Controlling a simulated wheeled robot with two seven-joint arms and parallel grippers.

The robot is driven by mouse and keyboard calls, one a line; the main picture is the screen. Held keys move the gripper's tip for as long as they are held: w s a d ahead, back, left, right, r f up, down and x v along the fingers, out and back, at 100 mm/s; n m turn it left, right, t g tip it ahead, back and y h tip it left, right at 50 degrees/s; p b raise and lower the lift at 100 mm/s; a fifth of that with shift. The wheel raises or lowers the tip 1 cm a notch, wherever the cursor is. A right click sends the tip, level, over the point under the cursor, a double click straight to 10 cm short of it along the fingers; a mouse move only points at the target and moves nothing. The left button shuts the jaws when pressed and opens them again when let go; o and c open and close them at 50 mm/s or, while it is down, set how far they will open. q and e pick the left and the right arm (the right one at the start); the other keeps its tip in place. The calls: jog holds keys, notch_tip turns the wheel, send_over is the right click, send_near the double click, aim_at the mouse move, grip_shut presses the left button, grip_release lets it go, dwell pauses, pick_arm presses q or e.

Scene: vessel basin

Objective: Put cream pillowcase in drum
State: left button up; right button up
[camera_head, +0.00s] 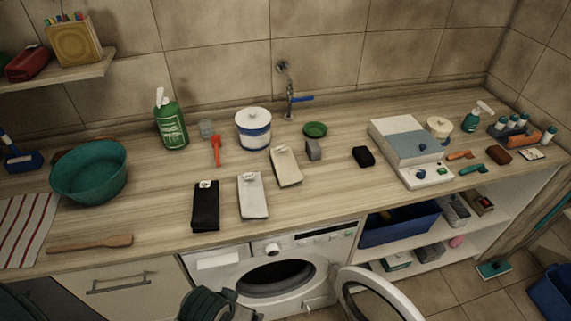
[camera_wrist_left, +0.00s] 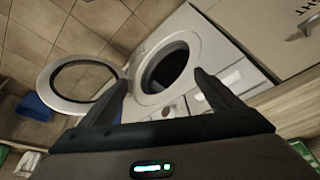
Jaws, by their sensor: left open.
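The cream pillowcase (camera_head: 285,166) lies folded on the worktop, behind and right of a folded whitish cloth (camera_head: 252,196). The washing machine's drum (camera_head: 277,278) is the dark round opening under the counter, and its door (camera_head: 376,298) stands swung open to the right. In the left wrist view, the drum (camera_wrist_left: 167,68) is ahead between my fingers and the open door (camera_wrist_left: 78,82) is at left. My left gripper (camera_wrist_left: 160,78) is open and empty, in front of the machine. Part of my left arm shows at the bottom of the head view. My right gripper is not in view.
A folded black cloth (camera_head: 206,207) lies left of the whitish one. A grey block (camera_head: 313,150) stands close right of the cream pillowcase. A lidded white-and-blue pot (camera_head: 254,130) and a tap (camera_head: 290,103) are behind. A green basin (camera_head: 89,172) is at left. A blue bin (camera_head: 400,224) sits on the shelf below.

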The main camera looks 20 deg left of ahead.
pick_arm(q)
jog(key=w+d+r+n+t+y, duration=0.1)
jog(key=w+r, duration=0.1)
jog(key=w, duration=0.7)
jog(key=w+d+r+n+y, duration=0.1)
jog(key=w+r+n, duration=0.1)
jog(key=w, duration=0.8)
jog(key=w+d+r+n+t, duration=0.1)
jog(key=w+r, duration=0.3)
jog(key=w, duration=0.6)
jog(key=shift+d+r+n+t+y, duration=0.1)
jog(key=shift+d+n+t+y, duration=0.05)
jog(key=shift+n+t+y, duration=0.2)
jog(key=w+r+n+y, duration=0.2)
jog(key=w+r, duration=0.6)
jog(key=w, duration=0.1)
jog(key=shift+d+t, duration=0.25)
jog(key=shift+t, duration=0.2)
jog(key=shift+f, duration=0.1)
